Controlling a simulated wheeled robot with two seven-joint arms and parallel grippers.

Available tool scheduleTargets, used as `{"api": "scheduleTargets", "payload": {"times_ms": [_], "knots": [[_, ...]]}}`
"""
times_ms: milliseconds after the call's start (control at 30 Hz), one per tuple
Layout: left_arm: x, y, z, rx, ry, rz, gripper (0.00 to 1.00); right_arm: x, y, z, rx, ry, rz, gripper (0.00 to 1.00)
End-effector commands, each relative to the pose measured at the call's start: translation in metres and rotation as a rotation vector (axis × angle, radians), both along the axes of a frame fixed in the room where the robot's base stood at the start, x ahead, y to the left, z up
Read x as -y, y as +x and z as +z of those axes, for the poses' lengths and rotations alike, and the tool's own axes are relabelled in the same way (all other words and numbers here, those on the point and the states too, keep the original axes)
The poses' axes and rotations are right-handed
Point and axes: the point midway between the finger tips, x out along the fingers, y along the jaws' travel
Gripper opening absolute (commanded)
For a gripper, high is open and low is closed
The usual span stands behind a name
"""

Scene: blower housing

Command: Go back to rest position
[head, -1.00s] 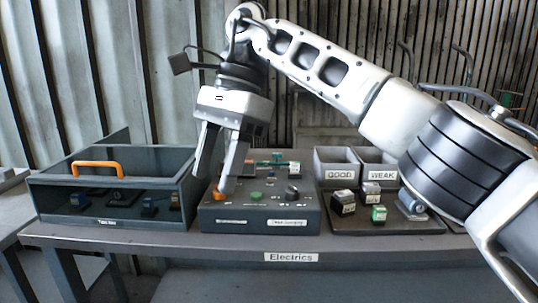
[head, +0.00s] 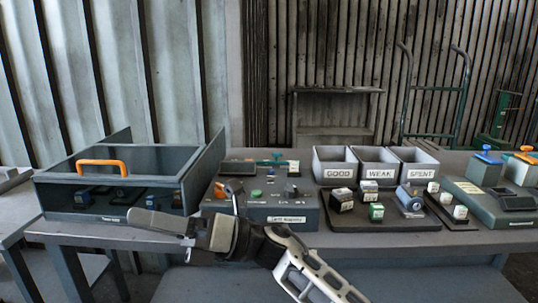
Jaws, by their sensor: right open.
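My right gripper (head: 150,221) is low in the head view, in front of the table's front edge, pointing left. Its fingers are seen nearly edge-on, and nothing shows between them. The arm runs from it down to the bottom edge right of centre. The wrist overlaps the lower front of the grey control box (head: 290,213) in the picture; I cannot tell the gap between them. My left gripper is not in view.
The table (head: 400,245) carries a grey bin (head: 60,196) with an orange handle (head: 102,163). Trays labelled GOOD (head: 340,173), WEAK (head: 380,173) and SPENT (head: 421,174) stand behind several small blocks. A green-grey unit (head: 492,208) is at right. The space above the table is clear.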

Motion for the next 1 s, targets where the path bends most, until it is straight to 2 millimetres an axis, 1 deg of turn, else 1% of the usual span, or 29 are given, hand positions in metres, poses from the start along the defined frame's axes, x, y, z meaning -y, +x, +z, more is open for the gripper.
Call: {"api": "scheduleTargets", "payload": {"times_ms": [33,67,100,167,200,267,300,367,400,467,500,567,600,667,700,800,833,900,1000], "knots": [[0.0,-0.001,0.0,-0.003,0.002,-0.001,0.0,0.014,0.008,-0.01,-0.188,0.072,-0.053,0.51],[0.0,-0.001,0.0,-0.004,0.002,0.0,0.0,0.023,0.014,-0.015,-0.296,0.111,-0.084,0.51],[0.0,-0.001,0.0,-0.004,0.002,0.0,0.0,0.036,0.023,-0.025,-0.443,0.162,-0.124,0.51],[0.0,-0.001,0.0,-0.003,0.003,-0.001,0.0,0.059,0.035,-0.043,-0.661,0.237,-0.18,0.51],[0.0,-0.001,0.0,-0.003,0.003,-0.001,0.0,0.076,0.041,-0.059,-0.808,0.286,-0.216,0.51],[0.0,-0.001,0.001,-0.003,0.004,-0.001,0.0,0.103,0.048,-0.087,-1.025,0.36,-0.268,0.51],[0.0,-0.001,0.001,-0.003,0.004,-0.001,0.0,0.121,0.049,-0.108,-1.169,0.408,-0.303,0.51],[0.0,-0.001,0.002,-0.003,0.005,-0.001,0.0,0.149,0.046,-0.143,-1.382,0.482,-0.351,0.51],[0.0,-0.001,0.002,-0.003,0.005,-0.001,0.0,0.168,0.041,-0.167,-1.522,0.532,-0.383,0.51],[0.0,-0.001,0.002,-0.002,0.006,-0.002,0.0,0.194,0.027,-0.202,-1.722,0.606,-0.428,0.51],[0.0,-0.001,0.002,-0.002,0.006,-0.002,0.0,0.211,0.015,-0.225,-1.848,0.655,-0.456,0.51],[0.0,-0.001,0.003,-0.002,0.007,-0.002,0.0,0.233,-0.007,-0.256,-2.025,0.725,-0.501,0.51],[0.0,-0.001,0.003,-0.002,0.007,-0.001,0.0,0.246,-0.023,-0.275,-2.134,0.771,-0.527,0.51],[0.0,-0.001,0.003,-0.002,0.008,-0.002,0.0,0.263,-0.048,-0.298,-2.279,0.833,-0.564,0.51],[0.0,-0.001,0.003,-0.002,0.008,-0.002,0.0,0.273,-0.064,-0.31,-2.363,0.87,-0.588,0.51],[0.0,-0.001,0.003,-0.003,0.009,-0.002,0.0,0.289,-0.098,-0.332,-2.522,0.944,-0.634,0.51],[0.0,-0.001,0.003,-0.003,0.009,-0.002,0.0,0.293,-0.106,-0.336,-2.557,0.96,-0.644,0.51],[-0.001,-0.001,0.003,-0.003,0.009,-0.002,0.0,0.298,-0.119,-0.342,-2.613,0.989,-0.662,0.51],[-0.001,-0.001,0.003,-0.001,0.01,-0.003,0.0,0.301,-0.127,-0.346,-2.647,1.005,-0.672,0.51]]}}
